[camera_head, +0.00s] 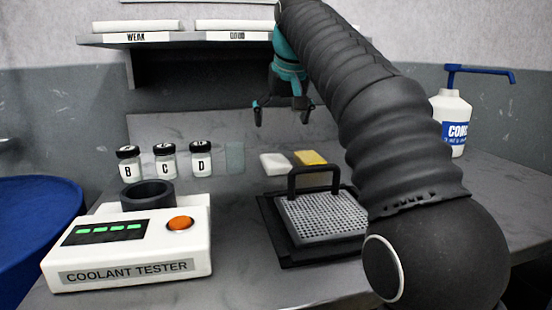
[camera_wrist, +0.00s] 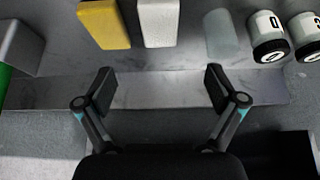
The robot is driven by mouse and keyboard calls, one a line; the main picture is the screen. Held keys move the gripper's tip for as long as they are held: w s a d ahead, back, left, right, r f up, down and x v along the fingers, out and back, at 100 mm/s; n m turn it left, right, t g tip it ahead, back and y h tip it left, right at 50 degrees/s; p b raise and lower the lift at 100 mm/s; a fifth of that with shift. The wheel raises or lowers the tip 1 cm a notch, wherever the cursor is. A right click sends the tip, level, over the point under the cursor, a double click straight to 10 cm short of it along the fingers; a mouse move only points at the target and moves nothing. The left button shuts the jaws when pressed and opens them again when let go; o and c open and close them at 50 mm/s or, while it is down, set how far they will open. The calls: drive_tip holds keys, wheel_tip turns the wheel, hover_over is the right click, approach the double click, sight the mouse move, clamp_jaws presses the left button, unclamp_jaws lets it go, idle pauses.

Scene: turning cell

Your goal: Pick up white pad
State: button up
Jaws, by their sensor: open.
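The white pad (camera_head: 274,164) lies on the grey bench top behind the black-handled grid tray, just left of the yellow pad (camera_head: 310,157). In the wrist view the white pad (camera_wrist: 158,22) is at the top middle, right beside the yellow pad (camera_wrist: 104,24). My gripper (camera_head: 283,112) hangs above the back of the bench, in front of the shelf. Its two fingers (camera_wrist: 160,90) are spread wide with nothing between them. The white pad is apart from the fingers, beyond their tips in the wrist view.
Jars (camera_head: 165,161) marked B, C and D stand left of a faint translucent block (camera_head: 235,157). The grid tray (camera_head: 325,215) has an upright handle in front of the pads. A coolant tester (camera_head: 130,245) sits front left. A shelf (camera_head: 160,43) overhangs the back. A pump bottle (camera_head: 452,115) stands right.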

drive_tip(key=b, duration=0.2)
hover_over(276, 160)
drive_tip(key=s, duration=0.3)
wheel_tip(276, 160, down, 6)
drive_tip(key=shift+w+d+f, duration=0.1)
drive_tip(key=shift+w, duration=0.05)
drive_tip(key=shift+d+b+x, duration=0.2)
drive_tip(key=shift+b+x, duration=0.05)
drive_tip(key=shift+x, duration=1.25)
drive_tip(key=shift+d+b+x, duration=0.2)
drive_tip(key=shift+b+x, duration=0.05)
drive_tip(key=shift+x, duration=1.2)
drive_tip(key=shift+a+f, duration=0.15)
drive_tip(key=shift+f, duration=0.15)
drive_tip(key=shift+c, duration=0.3)
drive_tip(key=c, duration=1)
